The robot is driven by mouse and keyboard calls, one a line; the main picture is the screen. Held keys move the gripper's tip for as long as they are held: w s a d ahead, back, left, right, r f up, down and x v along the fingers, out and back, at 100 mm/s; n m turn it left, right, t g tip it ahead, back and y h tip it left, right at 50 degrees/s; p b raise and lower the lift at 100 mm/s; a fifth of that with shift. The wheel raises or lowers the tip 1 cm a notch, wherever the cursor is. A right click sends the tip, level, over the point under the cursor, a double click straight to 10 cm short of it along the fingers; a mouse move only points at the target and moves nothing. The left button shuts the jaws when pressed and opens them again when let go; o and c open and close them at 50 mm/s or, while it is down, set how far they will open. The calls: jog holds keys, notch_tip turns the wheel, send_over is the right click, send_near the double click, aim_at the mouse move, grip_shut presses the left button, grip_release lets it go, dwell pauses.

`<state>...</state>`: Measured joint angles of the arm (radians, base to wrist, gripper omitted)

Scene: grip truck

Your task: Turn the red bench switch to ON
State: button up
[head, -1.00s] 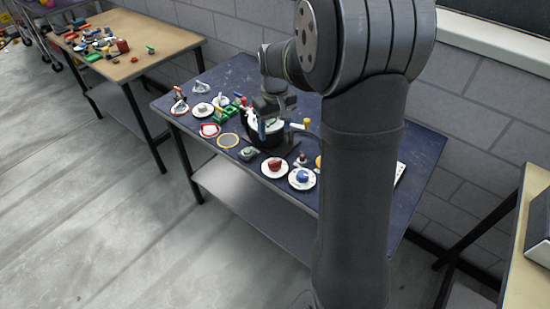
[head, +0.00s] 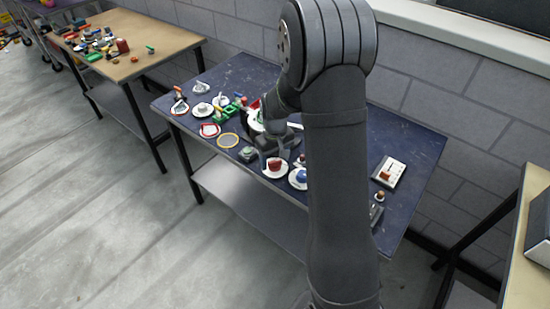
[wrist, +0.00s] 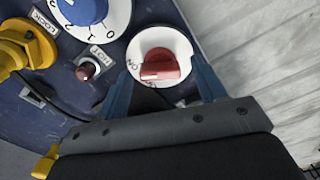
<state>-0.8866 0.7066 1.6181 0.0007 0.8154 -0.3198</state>
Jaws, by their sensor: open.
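The red switch (wrist: 160,65) is a ridged knob on a round white dial (wrist: 178,38), lettered ON at its left. A pale mark on the knob's near end points to the lower left in the wrist view. The switch also shows in the head view (head: 274,165), near the front edge of the bench. My gripper (wrist: 164,80) is open, with one finger on each side of the knob. I cannot tell whether the fingers touch it. My gripper also shows over the switch in the head view (head: 274,155).
A blue numbered dial (wrist: 84,10), a small lamp marked HOT (wrist: 88,70) and a yellow lock part (wrist: 28,45) are close by on the dark blue bench (head: 408,150). Several other fixtures crowd the bench's left half. A white-plated switch (head: 390,172) stands at the right.

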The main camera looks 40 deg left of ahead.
aim_at(275, 161)
jog(key=c, duration=1)
jog(key=shift+m, duration=1)
jog(key=o, duration=1)
notch_tip(275, 161, up, 18)
jog(key=shift+f, duration=0.25)
jog(key=shift+f, duration=0.1)
notch_tip(275, 161, down, 17)
jog(key=shift+f, duration=0.15)
